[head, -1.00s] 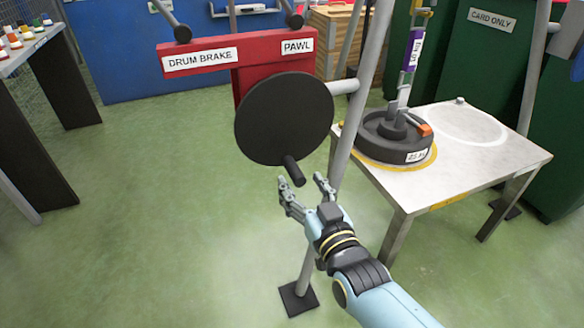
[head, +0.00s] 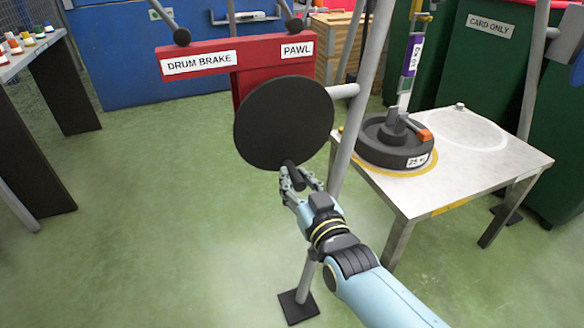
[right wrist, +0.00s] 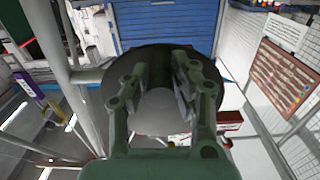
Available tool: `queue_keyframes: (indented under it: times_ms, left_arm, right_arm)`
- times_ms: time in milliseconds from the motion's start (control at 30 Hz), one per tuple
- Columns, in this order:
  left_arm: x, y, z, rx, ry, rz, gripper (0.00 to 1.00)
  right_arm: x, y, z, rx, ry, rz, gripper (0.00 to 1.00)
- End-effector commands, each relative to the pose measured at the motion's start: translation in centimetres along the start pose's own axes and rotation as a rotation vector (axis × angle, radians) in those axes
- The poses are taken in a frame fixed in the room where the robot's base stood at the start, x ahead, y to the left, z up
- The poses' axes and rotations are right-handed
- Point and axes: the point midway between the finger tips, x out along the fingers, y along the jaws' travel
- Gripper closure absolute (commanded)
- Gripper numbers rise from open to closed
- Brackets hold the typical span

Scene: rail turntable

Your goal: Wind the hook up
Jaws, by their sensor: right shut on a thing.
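A black crank disc (head: 283,120) hangs on the red frame, with a short dark handle (head: 290,166) sticking out near its bottom edge. My right gripper (head: 298,180) is at this handle with its fingers closed around it. In the right wrist view the fingers (right wrist: 160,85) stand in front of the dark disc (right wrist: 160,118), and the handle is hard to make out between them. A round black weight (head: 392,144) sits on the metal table, below a hanging scale with a purple label (head: 414,55). I cannot clearly make out the hook there. My left gripper is not in view.
Red levers' plate marked DRUM BRAKE and PAWL (head: 235,56) is above the disc. A grey post (head: 352,130) stands just right of the disc. The metal table (head: 480,165) is to the right, with an empty white ring.

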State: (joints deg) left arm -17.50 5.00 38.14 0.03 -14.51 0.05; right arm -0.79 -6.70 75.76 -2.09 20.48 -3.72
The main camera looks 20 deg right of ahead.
Motion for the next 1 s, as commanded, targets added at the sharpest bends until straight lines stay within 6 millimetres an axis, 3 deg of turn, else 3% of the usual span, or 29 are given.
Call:
queue_keyframes:
  times_ms: [33,100,433,800,1000]
  left_arm:
    - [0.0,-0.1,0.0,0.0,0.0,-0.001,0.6]
    - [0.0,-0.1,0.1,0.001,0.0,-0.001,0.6]
    - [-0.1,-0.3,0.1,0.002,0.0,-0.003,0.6]
    - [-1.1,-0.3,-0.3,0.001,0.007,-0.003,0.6]
    - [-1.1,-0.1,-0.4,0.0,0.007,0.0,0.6]
  right_arm:
    - [0.0,0.0,0.0,0.0,0.0,0.0,0.91]
    - [0.0,0.0,0.0,0.0,0.0,0.0,1.0]
    - [0.0,-0.2,-0.1,0.019,-0.001,0.0,1.0]
    - [0.0,-2.5,-0.6,0.28,0.002,0.0,1.0]
    - [0.0,-2.9,-0.5,0.319,0.002,0.0,1.0]
